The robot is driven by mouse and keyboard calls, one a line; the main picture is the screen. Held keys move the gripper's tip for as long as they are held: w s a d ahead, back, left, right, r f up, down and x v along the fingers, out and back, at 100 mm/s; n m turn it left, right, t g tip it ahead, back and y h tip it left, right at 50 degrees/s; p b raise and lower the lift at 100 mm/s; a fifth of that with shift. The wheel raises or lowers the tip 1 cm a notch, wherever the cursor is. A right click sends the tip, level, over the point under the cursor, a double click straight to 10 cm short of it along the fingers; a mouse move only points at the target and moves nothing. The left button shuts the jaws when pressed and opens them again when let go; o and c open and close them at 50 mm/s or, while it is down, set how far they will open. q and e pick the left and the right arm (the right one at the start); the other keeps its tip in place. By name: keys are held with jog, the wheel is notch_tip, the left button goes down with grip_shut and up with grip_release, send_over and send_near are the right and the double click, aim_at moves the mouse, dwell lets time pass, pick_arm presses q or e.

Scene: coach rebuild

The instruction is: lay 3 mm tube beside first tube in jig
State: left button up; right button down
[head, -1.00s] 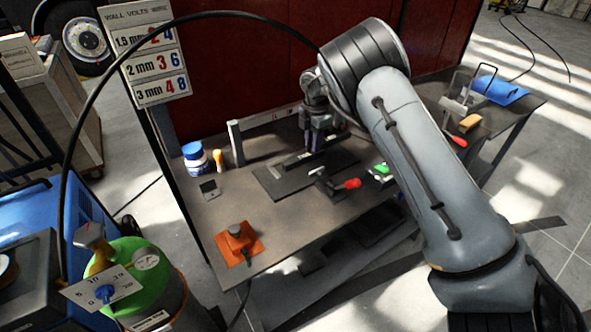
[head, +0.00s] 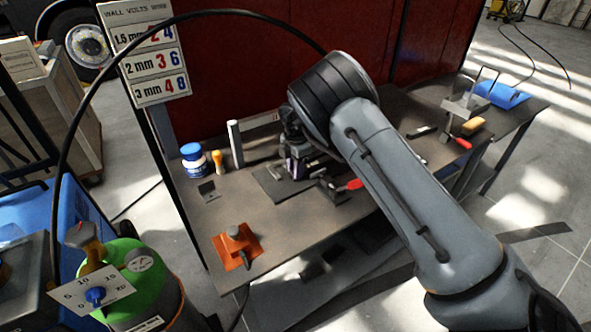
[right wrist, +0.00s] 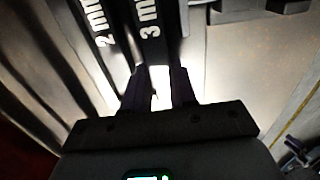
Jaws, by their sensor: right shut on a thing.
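In the right wrist view my right gripper (right wrist: 158,90) is shut on the dark 3 mm tube (right wrist: 148,35), with its white label facing the camera. A dark piece marked 2 mm (right wrist: 103,30) lies just left of it, roughly parallel; whether they touch is unclear. In the head view my right gripper (head: 297,170) is low over the right part of the dark flat jig plate (head: 268,186) on the bench. My wrist and forearm hide part of the area, and the tube's seating cannot be seen there. My left gripper is not in view.
A red-handled clamp (head: 353,185) stands close to the right of my gripper. A blue-and-white jar (head: 194,160), a yellow-handled tool (head: 218,162) and an upright grey post (head: 235,143) stand at the back left. The front middle bench is clear.

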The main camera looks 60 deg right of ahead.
jog(key=shift+f, duration=0.1)
jog(key=c, duration=0.9)
grip_release()
jog(key=shift+r, duration=0.45)
notch_tip(320, 180, up, 12)
jog(key=p, duration=0.3)
jog(key=shift+f+p, duration=0.25)
jog(key=shift+p, duration=0.15)
